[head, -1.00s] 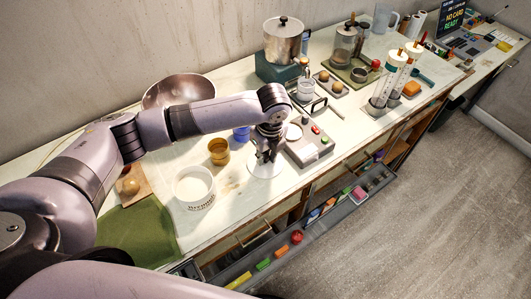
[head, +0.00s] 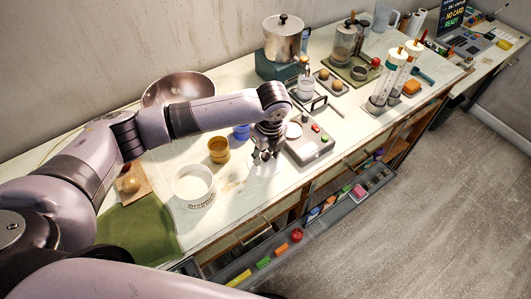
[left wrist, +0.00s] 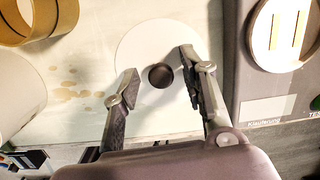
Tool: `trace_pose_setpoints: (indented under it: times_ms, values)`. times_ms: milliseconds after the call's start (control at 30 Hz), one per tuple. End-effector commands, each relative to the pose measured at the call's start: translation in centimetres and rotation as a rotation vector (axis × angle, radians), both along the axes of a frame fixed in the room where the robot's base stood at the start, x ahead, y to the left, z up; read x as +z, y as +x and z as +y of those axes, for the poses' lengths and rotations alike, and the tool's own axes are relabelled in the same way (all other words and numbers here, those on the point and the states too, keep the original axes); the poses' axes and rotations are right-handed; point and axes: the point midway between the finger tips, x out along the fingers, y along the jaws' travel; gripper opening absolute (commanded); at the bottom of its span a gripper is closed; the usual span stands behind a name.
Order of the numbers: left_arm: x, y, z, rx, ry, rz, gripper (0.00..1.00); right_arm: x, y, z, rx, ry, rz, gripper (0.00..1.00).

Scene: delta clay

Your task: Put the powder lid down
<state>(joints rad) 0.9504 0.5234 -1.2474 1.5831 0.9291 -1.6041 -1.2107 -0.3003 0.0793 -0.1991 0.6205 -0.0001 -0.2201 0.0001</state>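The powder lid, a white disc (left wrist: 137,52) with a dark round knob (left wrist: 161,76), appears flat on the worktop in the left wrist view. In the head view it is hard to make out against the pale table. My left gripper (head: 265,157) is low over the worktop near its front edge. In the left wrist view its fingers (left wrist: 160,66) are spread on either side of the knob, with gaps showing. An open white tub (head: 195,189) with dark lettering stands left of the gripper in the head view. My right gripper is not in view.
A grey device (head: 309,146) stands close right of the gripper. An amber cup (head: 219,150) and a blue cup (head: 241,132) are behind left. An open drawer (head: 340,209) with coloured pieces juts out below the front edge.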

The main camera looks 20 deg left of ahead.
Motion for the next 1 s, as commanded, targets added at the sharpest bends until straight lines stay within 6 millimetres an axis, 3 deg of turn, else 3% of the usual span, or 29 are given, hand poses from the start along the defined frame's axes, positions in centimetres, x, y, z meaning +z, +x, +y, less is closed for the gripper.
trace_pose_setpoints:
  times_ms: [600,1000]
  values:
    - [10.7,-0.7,-1.2,0.000,-0.002,-0.002,0.39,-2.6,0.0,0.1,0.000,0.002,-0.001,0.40]
    - [11.9,-0.8,-1.2,0.001,-0.001,0.000,0.39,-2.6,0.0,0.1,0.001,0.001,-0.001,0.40]
